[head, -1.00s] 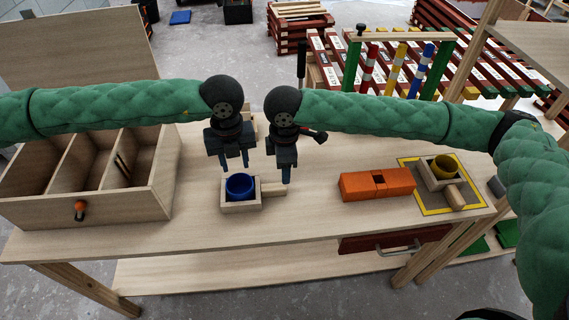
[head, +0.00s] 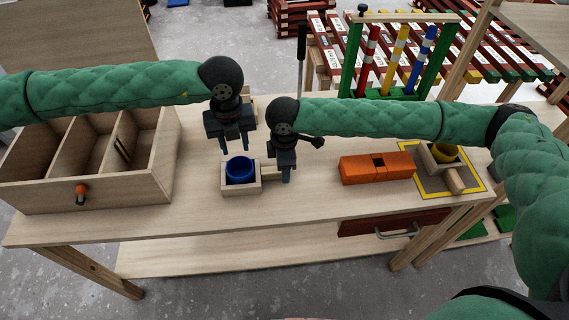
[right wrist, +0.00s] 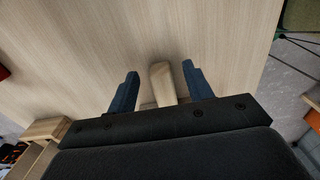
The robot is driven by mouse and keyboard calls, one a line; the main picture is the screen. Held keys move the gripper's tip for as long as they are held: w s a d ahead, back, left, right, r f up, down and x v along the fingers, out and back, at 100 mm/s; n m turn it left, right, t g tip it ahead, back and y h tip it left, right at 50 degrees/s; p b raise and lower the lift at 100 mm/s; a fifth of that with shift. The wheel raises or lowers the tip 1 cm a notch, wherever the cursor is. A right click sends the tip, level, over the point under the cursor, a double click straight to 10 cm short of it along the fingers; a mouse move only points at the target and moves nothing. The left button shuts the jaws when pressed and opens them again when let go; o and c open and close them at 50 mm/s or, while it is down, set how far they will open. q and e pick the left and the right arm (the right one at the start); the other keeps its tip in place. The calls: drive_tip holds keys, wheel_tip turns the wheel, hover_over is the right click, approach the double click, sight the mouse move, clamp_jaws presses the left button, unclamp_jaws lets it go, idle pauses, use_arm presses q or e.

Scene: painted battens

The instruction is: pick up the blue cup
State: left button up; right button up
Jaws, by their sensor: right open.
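The blue cup (head: 239,169) stands upright in a small square wooden holder (head: 241,190) on the workbench. The holder's wooden handle (head: 268,175) points right, and a pale wooden bar that looks like this handle (right wrist: 162,82) shows in the right wrist view. My right gripper (head: 280,174) is at the handle, right of the cup. Its open jaws (right wrist: 161,88) have one finger on each side of the bar; I cannot tell if they touch it. My left gripper (head: 233,148) is open and empty, just behind and above the cup. The cup is not visible in the right wrist view.
A divided wooden box (head: 90,195) stands at the left. The bench front (head: 240,225) is clear.

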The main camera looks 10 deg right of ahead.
clamp_jaws()
use_arm(q)
drive_tip(key=shift+c, duration=0.9)
wheel_tip(320, 180, up, 4)
drive_tip(key=a+f+m, duration=0.1)
drive_tip(key=a+m, duration=0.1)
drive_tip(key=m, duration=0.4)
approach(227, 161)
drive_tip(key=s, duration=0.1)
drive_tip(key=s+f, duration=0.1)
drive_tip(key=s, duration=0.1)
drive_tip(key=shift+s+d, duration=0.1)
drive_tip(key=shift+d, duration=0.1)
drive_tip(key=shift+w+d+f, duration=0.1)
drive_tip(key=shift+f, duration=1.25)
drive_tip(key=shift+w+f, duration=0.1)
drive_tip(key=shift+f, duration=1.25)
